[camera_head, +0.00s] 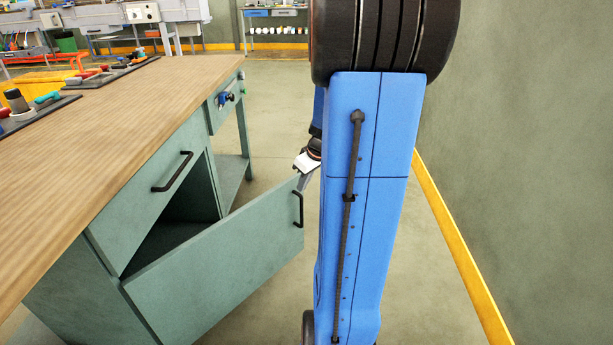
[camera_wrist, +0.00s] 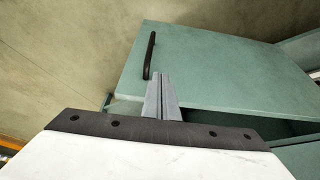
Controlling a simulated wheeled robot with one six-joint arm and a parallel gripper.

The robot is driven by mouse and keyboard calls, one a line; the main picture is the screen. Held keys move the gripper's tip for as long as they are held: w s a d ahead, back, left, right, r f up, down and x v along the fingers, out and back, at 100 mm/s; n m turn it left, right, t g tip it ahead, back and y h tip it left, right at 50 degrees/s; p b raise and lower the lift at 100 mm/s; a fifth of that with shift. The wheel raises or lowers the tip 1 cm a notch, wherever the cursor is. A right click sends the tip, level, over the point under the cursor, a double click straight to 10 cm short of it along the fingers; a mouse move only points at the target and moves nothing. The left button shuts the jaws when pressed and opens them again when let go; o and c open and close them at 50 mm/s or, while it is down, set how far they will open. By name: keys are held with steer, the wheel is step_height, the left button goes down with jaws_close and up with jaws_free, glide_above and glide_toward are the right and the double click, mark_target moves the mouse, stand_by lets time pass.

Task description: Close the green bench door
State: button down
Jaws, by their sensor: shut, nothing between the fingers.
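The green bench door (camera_head: 215,270) stands open, swung out from the green bench (camera_head: 150,187). Its black handle (camera_head: 298,209) is near the door's free edge. The dark cabinet opening (camera_head: 180,220) shows behind the door. My gripper (camera_head: 306,180) is at the top of the door's free edge, partly hidden by my blue arm. In the wrist view my gripper (camera_wrist: 160,95) has its grey fingers together and empty. They lie over the door (camera_wrist: 215,65), close to its upper edge and beside the handle (camera_wrist: 149,55). I cannot tell whether they touch it.
The wooden bench top (camera_head: 130,95) carries trays of tools (camera_head: 105,73) at the left. A green drawer with a black handle (camera_head: 172,171) sits above the opening. A wall with a yellow stripe (camera_head: 465,250) stands at the right. Floor (camera_head: 275,95) is clear beyond the bench.

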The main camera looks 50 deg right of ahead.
mark_target(288, 190)
steer(key=shift+w+a+f, duration=0.1)
steer(key=shift+w+f, duration=0.3)
steer(key=shift+w, duration=0.45)
steer(key=shift+w+d+f, duration=0.1)
steer(key=shift+w+f, duration=0.25)
steer(key=shift+w, duration=0.45)
steer(key=shift+w+a+f, duration=0.1)
steer(key=shift+w+f, duration=0.3)
steer(key=shift+w, duration=0.45)
steer(key=shift+w, duration=0.1)
steer(key=shift+w, duration=0.25)
steer(key=w+a+n+y, duration=0.1)
steer(key=w+a+n, duration=0.2)
steer(key=w, duration=1.2)
steer(key=w+a+n+y, duration=0.1)
steer(key=w+a+n, duration=0.2)
steer(key=w, duration=1.3)
steer(key=shift+a+n+g, duration=0.4)
steer(key=shift+a, duration=0.85)
steer(key=shift+s, duration=0.1)
